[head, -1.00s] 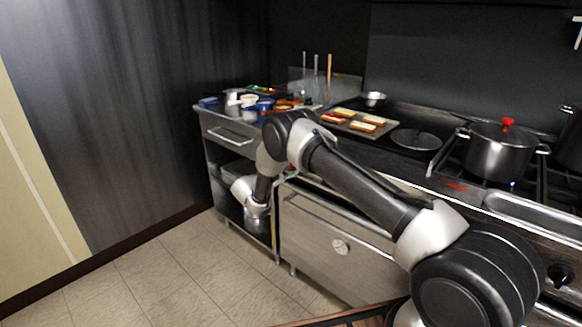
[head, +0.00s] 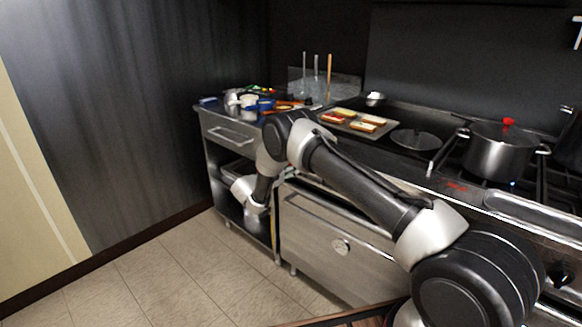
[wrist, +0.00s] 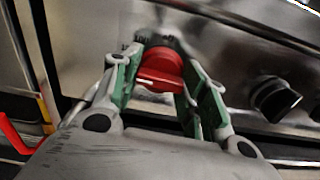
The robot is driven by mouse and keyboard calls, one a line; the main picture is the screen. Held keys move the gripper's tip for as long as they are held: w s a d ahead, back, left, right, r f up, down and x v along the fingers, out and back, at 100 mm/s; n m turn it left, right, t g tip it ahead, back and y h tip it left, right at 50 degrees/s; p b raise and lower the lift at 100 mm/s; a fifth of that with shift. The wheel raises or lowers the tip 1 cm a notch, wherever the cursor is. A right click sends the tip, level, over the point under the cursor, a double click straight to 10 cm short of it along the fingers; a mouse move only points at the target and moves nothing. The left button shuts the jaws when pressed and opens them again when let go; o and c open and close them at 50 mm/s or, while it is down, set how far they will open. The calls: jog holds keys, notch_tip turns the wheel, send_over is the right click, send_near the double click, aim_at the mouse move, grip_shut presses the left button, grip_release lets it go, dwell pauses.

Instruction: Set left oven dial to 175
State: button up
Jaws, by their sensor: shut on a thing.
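The left oven dial is a red knob (wrist: 160,70) on the steel oven panel, seen in the wrist view; a pale mark line runs along its front. My gripper (wrist: 160,80) has its green-padded fingers on either side of the knob and is shut on it. In the head view my arm hides the knob and the gripper's fingers.
A black knob (wrist: 274,99) sits to the right on the same panel. A red handle-like bar (wrist: 18,138) shows at the lower left. On the range stand a tray (head: 342,124) of toasts and a pot (head: 497,152) with a red lid knob. The floor in front is clear.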

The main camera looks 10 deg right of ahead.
jog(key=n, duration=0.4)
jog(key=shift+n, duration=0.4)
dwell(0.4)
jog(key=o, duration=1.1)
jog(key=v, duration=1.2)
